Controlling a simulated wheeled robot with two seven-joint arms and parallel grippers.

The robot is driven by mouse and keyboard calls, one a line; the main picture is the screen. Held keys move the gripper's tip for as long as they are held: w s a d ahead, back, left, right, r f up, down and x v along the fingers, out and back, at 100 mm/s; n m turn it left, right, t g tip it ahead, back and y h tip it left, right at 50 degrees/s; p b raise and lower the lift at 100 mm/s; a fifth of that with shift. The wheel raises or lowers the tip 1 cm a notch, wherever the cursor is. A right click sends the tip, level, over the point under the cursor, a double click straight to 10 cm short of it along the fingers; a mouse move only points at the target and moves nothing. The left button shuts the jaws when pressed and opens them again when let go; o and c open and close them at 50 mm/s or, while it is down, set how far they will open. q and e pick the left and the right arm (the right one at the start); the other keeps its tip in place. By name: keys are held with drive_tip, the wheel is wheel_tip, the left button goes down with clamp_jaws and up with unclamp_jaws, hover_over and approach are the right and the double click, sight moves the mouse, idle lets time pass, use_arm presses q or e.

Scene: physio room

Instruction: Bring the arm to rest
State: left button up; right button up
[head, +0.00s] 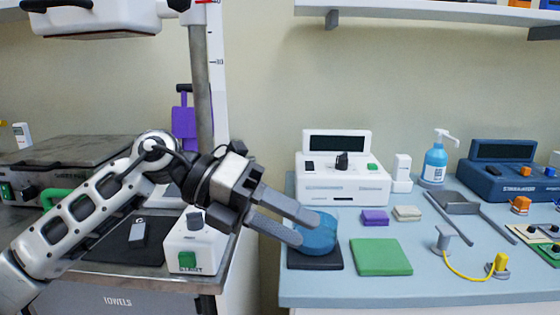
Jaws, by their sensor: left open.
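My left gripper (290,225) comes in from the left, and its arm spans the gap between the two work surfaces. Its two fingers are apart and point right. They reach to a translucent blue rounded thing (319,236) that sits on a dark square pad (316,260) on the blue-grey table. The fingertips overlap the left side of the blue thing in the picture; I cannot tell if they touch it. My right gripper is not in view.
A green pad (381,257), a purple block (375,217) and a white device (342,175) stand close by. A white box with a green button (192,247) stands under my arm.

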use_arm(q)
drive_tip(key=s+a+f+m+t+y+p, duration=0.15)
drive_tip(key=a+f+m+t, duration=0.35)
drive_tip(key=m, duration=0.6)
drive_tip(key=a+f+m+t+y+p, duration=0.25)
drive_tip(key=f+m+t, duration=0.5)
drive_tip(key=m, duration=0.45)
drive_tip(key=a+f+m+t+y+p, duration=0.25)
drive_tip(key=f+m+t, duration=0.4)
drive_tip(key=m, duration=0.45)
drive_tip(key=s+a+f+n+g+y, duration=0.1)
drive_tip(key=s+a+f+n+g, duration=0.1)
drive_tip(key=s+f, duration=0.3)
drive_tip(key=s+a+f+n+g+y, duration=0.2)
drive_tip(key=s+f+g, duration=0.1)
drive_tip(key=s+f, duration=0.2)
drive_tip(key=shift+s+a+g, duration=0.25)
drive_tip(key=shift+s+g, duration=0.05)
drive_tip(key=shift+s, duration=0.45)
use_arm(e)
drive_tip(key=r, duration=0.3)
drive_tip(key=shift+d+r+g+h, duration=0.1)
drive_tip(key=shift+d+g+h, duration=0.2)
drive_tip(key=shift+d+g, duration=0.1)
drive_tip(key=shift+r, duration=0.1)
use_arm(q)
drive_tip(key=shift+c, duration=0.3)
